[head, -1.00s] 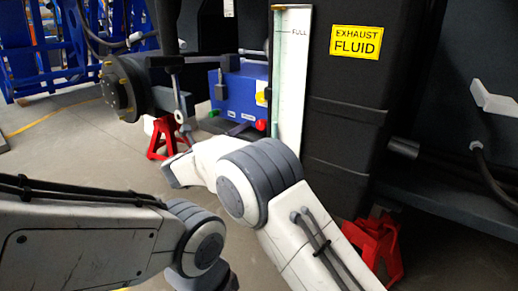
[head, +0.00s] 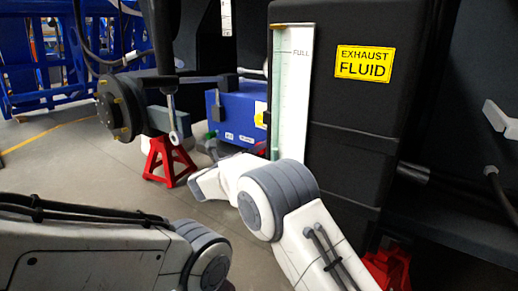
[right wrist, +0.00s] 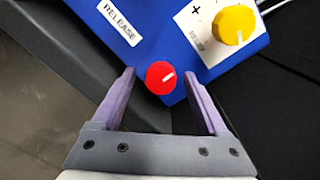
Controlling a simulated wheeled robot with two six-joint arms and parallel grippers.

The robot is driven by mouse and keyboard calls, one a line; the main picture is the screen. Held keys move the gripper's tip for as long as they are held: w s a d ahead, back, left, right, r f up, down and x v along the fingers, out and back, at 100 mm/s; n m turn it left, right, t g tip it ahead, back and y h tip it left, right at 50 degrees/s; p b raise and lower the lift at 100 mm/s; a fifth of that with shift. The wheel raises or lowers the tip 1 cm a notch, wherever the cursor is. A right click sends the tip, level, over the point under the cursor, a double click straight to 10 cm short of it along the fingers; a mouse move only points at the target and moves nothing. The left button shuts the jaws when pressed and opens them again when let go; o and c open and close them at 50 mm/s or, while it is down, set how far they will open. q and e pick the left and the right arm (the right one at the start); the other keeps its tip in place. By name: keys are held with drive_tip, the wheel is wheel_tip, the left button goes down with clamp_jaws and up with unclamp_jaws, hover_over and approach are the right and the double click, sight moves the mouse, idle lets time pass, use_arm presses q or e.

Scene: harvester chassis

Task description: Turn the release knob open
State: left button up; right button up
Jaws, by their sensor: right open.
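The red round knob (right wrist: 160,77) with a white pointer mark sits on the blue box (right wrist: 180,48), close to a white RELEASE label (right wrist: 118,20). The blue box also shows in the head view (head: 236,106), behind my right arm and the fluid gauge; I cannot make out the red knob there. My right gripper (right wrist: 160,72) is open. Its two purple-grey fingers stand either side of the red knob in the right wrist view, with visible gaps; depth is unclear. My left arm shows at lower left in the head view, but its gripper is out of frame.
A yellow knob (right wrist: 232,25) is on a white plate beside the red knob. A black exhaust fluid tank (head: 352,110) with a clear gauge (head: 290,85) stands close right of the box. A wheel hub (head: 120,107) and red jack stand (head: 168,160) are left.

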drive_tip(key=shift+d, duration=0.1)
clamp_jaws()
drive_tip(key=n+p, duration=0.7)
drive_tip(key=n, duration=0.4)
drive_tip(key=n+p, duration=0.7)
drive_tip(key=n, duration=0.5)
drive_tip(key=n+h+p, duration=0.1)
drive_tip(key=n+p, duration=0.6)
drive_tip(key=n, duration=0.4)
drive_tip(key=shift+s+f+n+g, duration=0.1)
drive_tip(key=shift+f+n+g, duration=0.15)
drive_tip(key=shift+n+g, duration=0.15)
idle(0.5)
